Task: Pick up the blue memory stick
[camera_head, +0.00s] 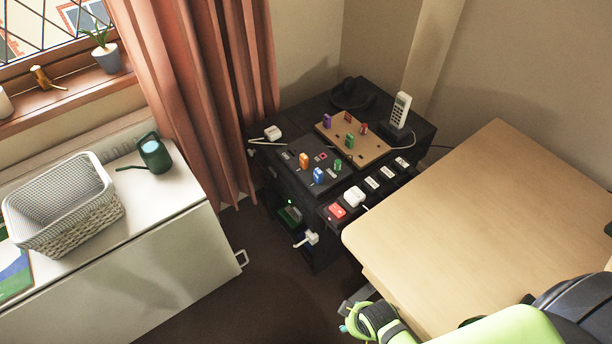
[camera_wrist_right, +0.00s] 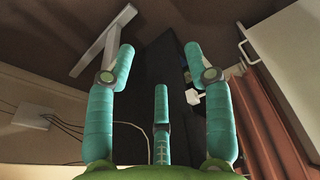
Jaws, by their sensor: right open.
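The blue memory stick (camera_head: 318,175) stands upright in a dark board (camera_head: 322,157) on top of the black cabinet. An orange stick (camera_head: 304,161) and a green stick (camera_head: 337,167) stand close by in the same board. My right gripper (camera_head: 350,318) is low at the bottom of the head view, beside the wooden desk's near-left edge and well apart from the stick. In the wrist view its teal fingers (camera_wrist_right: 160,62) are spread open with nothing between them. The blue stick cannot be made out in the wrist view. My left gripper is not in view.
A tan board (camera_head: 372,154) with more coloured sticks, a cordless phone (camera_head: 401,108) and a power strip (camera_head: 372,184) crowd the black cabinet. The wooden desk (camera_head: 490,200) is bare at right. A white cabinet (camera_head: 150,270) with a basket (camera_head: 62,200) stands left.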

